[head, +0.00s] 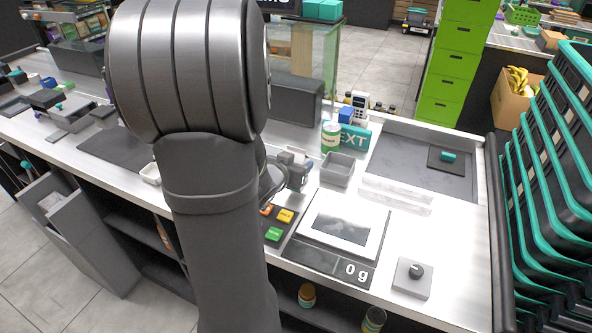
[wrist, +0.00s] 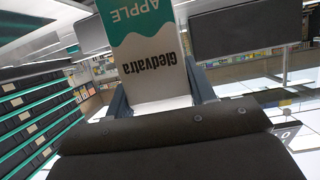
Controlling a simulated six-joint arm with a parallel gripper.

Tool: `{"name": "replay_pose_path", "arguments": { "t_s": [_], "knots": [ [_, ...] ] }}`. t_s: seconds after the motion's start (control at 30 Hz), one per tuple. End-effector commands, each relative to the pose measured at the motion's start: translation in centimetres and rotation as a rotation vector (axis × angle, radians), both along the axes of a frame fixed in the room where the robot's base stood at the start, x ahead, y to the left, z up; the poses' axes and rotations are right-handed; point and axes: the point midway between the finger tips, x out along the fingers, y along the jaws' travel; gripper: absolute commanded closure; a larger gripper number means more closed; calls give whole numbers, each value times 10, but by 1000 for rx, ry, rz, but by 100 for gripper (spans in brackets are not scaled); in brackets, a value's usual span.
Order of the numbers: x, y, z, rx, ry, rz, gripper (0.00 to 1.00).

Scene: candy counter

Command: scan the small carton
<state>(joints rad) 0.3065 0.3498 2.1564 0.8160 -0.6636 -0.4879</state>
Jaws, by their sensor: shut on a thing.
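The small carton (wrist: 152,58) is white with a teal band. The carton's far end runs out of the top of the wrist view. In the head view my arm blocks the middle, and I cannot make out the carton there. A checkout scale (head: 341,228) with a glass plate is set in the counter, and its display reads 0 g (head: 356,272). No barcode shows on the visible face.
Yellow and green keys (head: 273,234) lie left of the scale. A grey tray (head: 338,169), a green-and-white can (head: 331,137) and a teal NEXT sign (head: 354,137) stand behind it. A dial box (head: 412,278) is at the right. Stacked baskets (head: 550,170) line the right edge.

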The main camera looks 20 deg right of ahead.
Motion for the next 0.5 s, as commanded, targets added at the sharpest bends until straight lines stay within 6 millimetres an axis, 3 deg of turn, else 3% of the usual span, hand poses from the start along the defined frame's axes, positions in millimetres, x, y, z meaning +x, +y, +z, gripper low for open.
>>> {"name": "replay_pose_path", "arguments": {
  "t_s": [0.07,0.2,0.5],
  "knots": [
    [-1,-1,19,-2,-11,0,84],
    [-31,-21,36,-3,-8,-7,84],
    [-77,-49,68,-4,-6,-5,84]
  ]
}}
